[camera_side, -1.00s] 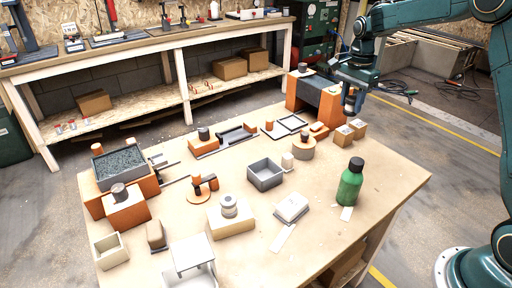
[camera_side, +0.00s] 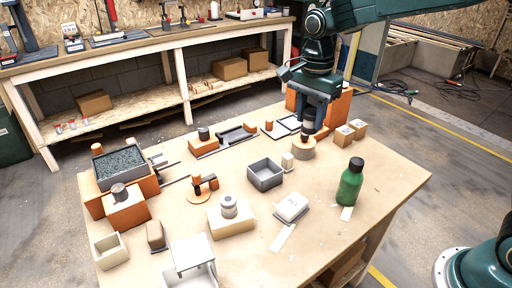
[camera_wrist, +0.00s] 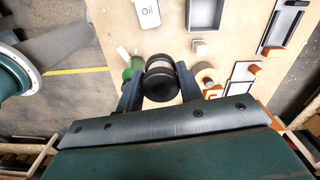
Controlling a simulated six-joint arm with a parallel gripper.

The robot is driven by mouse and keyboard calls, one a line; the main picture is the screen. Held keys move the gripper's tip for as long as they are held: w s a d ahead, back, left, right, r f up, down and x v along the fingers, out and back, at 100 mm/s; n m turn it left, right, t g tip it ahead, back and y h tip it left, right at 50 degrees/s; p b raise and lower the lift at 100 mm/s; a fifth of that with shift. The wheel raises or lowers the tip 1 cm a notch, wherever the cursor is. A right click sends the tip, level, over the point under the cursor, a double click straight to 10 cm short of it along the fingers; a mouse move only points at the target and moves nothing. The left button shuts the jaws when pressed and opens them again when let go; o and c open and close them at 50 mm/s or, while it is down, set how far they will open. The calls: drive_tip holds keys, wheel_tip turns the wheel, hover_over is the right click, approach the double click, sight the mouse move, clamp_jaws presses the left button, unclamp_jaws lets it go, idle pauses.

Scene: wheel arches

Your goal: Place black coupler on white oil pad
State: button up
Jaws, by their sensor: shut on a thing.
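My gripper (camera_side: 308,118) hangs over the far right part of the table, near the round tan block. In the wrist view its two fingers (camera_wrist: 160,88) are shut on the black coupler (camera_wrist: 161,79), a dark round piece held between them. The coupler also shows in the side view (camera_side: 308,128) just under the fingers. The white oil pad (camera_side: 291,206) lies near the table's middle front, with nothing on it. In the wrist view the pad, lettered "Oil" (camera_wrist: 147,13), is at the top edge, apart from the gripper.
A round tan block (camera_side: 303,149) lies beneath the gripper. A green bottle (camera_side: 350,186) stands right of the pad. A grey open box (camera_side: 265,174) and a small white piece (camera_side: 287,161) are behind it. A tan block with a grey part (camera_side: 231,217) is left.

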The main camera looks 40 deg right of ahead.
hover_over(292, 203)
drive_tip(key=shift+n, duration=0.4)
wheel_tip(292, 203, down, 15)
drive_tip(key=shift+a+r, duration=0.1)
idle(0.4)
drive_tip(key=shift+f, duration=2.15)
drive_tip(key=shift+f, duration=0.2)
drive_tip(key=o, duration=1)
drive_tip(key=shift+c, duration=0.2)
drive_tip(key=shift+r, duration=0.1)
